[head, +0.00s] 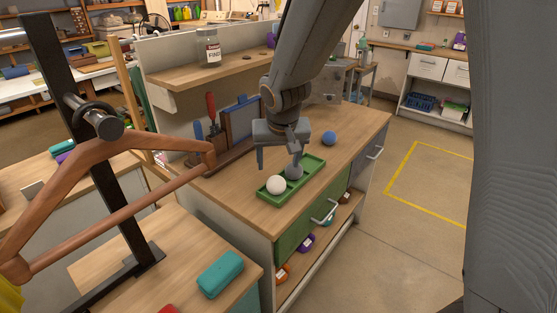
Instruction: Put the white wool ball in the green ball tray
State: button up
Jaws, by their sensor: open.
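The white wool ball (276,185) sits in the green ball tray (313,166), toward its near left end. A grey ball-like shape (294,172) shows beside it in the tray, partly overlapped by a finger of my gripper. My gripper (279,162) is open and points down above the tray. No ball shows held between its fingers. It appears apart from the white ball, just above and behind it in the picture. A blue ball (329,138) rests on the wooden bench top, beyond the tray's far right end.
A tool rack (233,137) with a red-handled tool stands on the bench, left of my gripper. A shelf above holds a labelled jar (209,47). A wooden frame (110,149) and a teal case (220,273) are at the near left. The bench's right end is clear.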

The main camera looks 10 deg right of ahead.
jog(key=s+d+f+g, duration=0.1)
jog(key=s+d, duration=0.5)
jog(key=s, duration=0.3)
jog(key=s+d+f+g, duration=0.1)
jog(key=s+d+g, duration=0.1)
jog(key=s+d, duration=0.4)
jog(key=s, duration=0.3)
jog(key=shift+s, duration=0.35)
jog(key=shift+d+f, duration=0.1)
jog(key=shift+f+b, duration=0.55)
jog(key=shift+f, duration=0.1)
